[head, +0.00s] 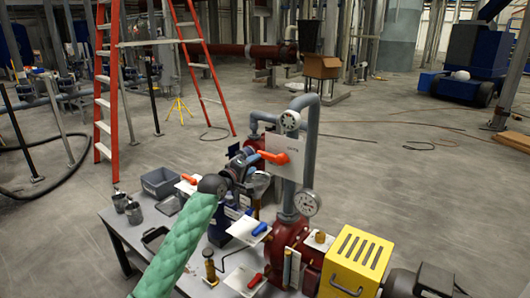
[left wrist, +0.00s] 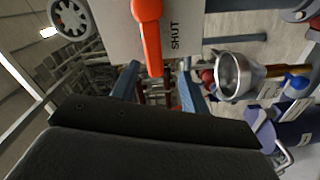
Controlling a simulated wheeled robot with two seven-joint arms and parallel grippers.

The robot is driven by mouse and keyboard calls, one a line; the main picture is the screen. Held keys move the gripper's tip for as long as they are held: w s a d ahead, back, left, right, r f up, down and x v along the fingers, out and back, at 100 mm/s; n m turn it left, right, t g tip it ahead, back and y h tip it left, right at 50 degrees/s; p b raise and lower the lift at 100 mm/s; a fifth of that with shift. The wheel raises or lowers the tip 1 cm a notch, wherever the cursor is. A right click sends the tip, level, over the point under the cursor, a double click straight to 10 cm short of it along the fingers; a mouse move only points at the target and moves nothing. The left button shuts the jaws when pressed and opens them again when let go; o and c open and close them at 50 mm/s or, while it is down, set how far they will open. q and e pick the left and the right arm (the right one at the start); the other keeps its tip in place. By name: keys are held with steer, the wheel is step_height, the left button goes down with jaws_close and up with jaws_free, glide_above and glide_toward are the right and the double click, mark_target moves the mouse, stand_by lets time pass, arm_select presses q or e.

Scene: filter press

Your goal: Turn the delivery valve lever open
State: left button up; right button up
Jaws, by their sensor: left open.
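The orange valve lever (head: 272,157) sits on a white plate (head: 290,145) on the grey pipework in the head view. The lever points left, towards my left gripper (head: 245,158). In the left wrist view the lever (left wrist: 150,38) runs down the plate beside the word SHUT. My left gripper (left wrist: 158,88) is open, with its blue fingers on either side of the lever's free end in that picture. I see no contact, and cannot tell how far the end reaches between the fingers. My right gripper is not in view.
A second orange lever (head: 189,179), a blue-handled valve (head: 259,229), a metal funnel (left wrist: 236,75) and a yellow guard (head: 356,262) crowd the bench. Open floor lies beyond.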

mark_target(264, 157)
arm_select(q)
steer(key=w+d+n+p, duration=0.2)
steer(key=w, duration=0.1)
steer(key=w+d+r+n+p, duration=0.1)
steer(key=w+d, duration=0.1)
steer(key=shift+d+n+p, duration=0.1)
steer(key=shift+n+p, duration=0.2)
steer(key=shift+n, duration=0.1)
steer(key=shift+w+d+f, duration=0.15)
steer(key=shift+w+f, duration=0.05)
steer(key=shift+w, duration=0.1)
steer(key=shift+w+d, duration=0.1)
steer(key=shift+d, duration=0.05)
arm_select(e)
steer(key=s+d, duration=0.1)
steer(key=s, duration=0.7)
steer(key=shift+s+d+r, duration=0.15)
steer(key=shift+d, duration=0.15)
arm_select(q)
jaws_close()
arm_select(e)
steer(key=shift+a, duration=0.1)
